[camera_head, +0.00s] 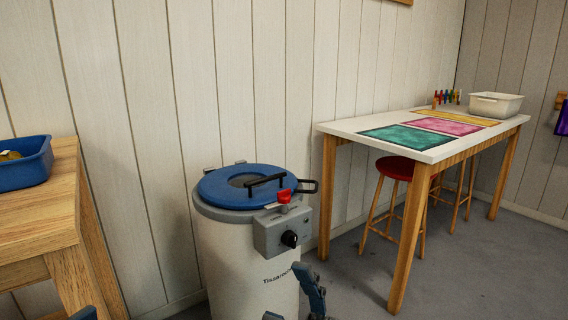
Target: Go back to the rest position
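Part of my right gripper (311,291) shows at the bottom edge, in front of the white drum; a small grey-blue piece shows just left of it. The rest is cut off, so I cannot tell whether it is open or shut. Only a small dark tip of my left gripper (86,313) shows at the bottom left, by the wooden table's leg. I see nothing held in the visible parts.
A white drum (240,260) with a blue lid (222,188) stands close ahead. A wooden table (40,215) with a blue bin (30,170) is at left. A white-topped table (350,127) with coloured sheets and a red stool (400,167) is at right. Floor at lower right is clear.

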